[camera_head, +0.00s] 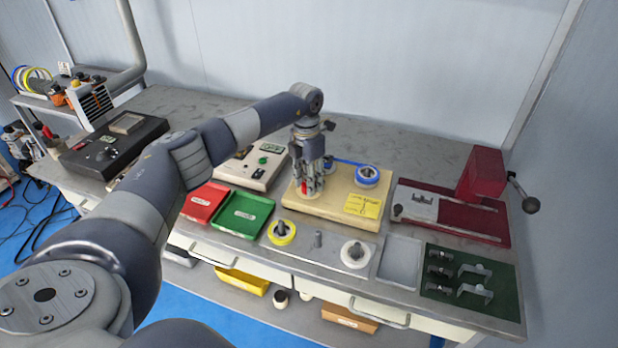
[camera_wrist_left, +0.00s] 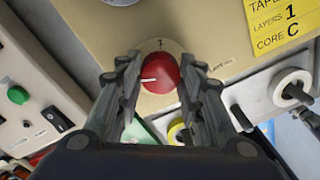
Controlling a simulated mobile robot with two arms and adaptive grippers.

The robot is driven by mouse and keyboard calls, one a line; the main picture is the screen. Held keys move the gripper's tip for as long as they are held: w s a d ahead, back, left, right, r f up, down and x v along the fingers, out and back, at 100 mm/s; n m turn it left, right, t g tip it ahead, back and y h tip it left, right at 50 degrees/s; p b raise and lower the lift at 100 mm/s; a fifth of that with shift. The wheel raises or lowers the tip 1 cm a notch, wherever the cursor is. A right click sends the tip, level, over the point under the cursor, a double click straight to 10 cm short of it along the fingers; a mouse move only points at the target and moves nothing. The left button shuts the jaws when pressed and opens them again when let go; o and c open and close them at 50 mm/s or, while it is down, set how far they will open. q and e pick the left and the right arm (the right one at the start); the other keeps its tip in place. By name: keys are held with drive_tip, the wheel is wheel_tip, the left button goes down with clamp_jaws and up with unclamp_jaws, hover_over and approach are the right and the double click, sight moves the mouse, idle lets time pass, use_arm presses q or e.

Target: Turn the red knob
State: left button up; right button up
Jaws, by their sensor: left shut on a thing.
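The red knob (camera_wrist_left: 159,73) sits on a round pale dial plate on the beige panel, with a white pointer line on its face pointing left in the left wrist view. In the head view only a sliver of the red knob (camera_head: 304,187) shows behind the fingers. My left gripper (camera_wrist_left: 163,80) reaches down over the knob, with one finger on each side of it, shut on it. In the head view my left gripper (camera_head: 311,185) stands upright above the beige winder base (camera_head: 335,205). My right gripper is not in view.
A blue tape roll (camera_head: 367,175) and yellow note (camera_head: 362,205) are right of the gripper. A control box with a green button (camera_head: 263,160) stands left. Red (camera_head: 204,203) and green trays (camera_head: 241,213) and spools lie in front. A red press (camera_head: 482,172) stands at right.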

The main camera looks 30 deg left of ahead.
use_arm(q)
drive_tip(key=shift+n+p, duration=0.55)
drive_tip(key=shift+n, duration=1.35)
drive_tip(key=o, duration=1.1)
drive_tip(key=shift+c, duration=0.2)
wheel_tip(320, 180, up, 12)
drive_tip(key=shift+a, duration=0.4)
